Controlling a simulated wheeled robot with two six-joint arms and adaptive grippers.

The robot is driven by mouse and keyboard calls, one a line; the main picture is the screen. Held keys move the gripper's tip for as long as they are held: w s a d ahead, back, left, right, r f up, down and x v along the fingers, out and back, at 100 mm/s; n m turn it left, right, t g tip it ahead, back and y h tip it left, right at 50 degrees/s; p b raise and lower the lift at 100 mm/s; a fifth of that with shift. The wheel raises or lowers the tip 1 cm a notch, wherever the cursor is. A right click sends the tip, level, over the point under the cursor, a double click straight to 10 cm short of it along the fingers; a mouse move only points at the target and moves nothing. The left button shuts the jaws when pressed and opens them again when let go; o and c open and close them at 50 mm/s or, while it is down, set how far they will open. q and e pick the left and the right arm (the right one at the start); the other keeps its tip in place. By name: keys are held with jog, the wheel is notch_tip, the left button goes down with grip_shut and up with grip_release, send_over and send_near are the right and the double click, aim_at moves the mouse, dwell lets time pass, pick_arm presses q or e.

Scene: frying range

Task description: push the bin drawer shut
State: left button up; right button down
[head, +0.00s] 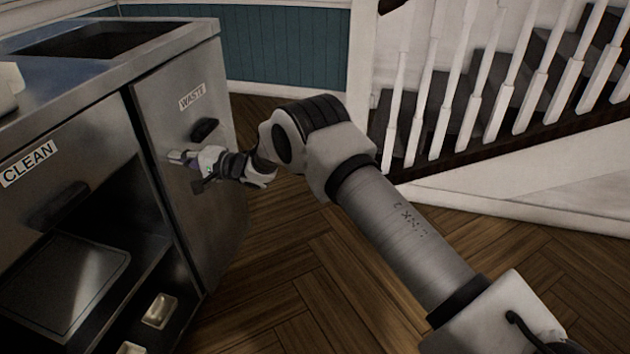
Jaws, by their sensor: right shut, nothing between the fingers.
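The bin drawer (165,97) has a grey metal front with a WASTE label and a dark handle (204,130). Its front looks roughly level with the cabinet face beside it; from this angle I cannot tell whether a small gap is left. My right gripper (178,157) is shut and empty. Its fingertips are at the drawer front, below and left of the handle; I cannot tell if they touch it. My left gripper is not in view.
A door or drawer marked CLEAN (88,140) is on the left, above an open shelf space with a flat panel (62,285). A staircase with white balusters (465,85) stands at the right. Wooden floor (300,260) is clear in front of the cabinet.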

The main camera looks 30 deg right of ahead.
jog(key=shift+x, duration=0.8)
jog(key=shift+w+r, duration=0.1)
jog(key=shift+r, duration=0.25)
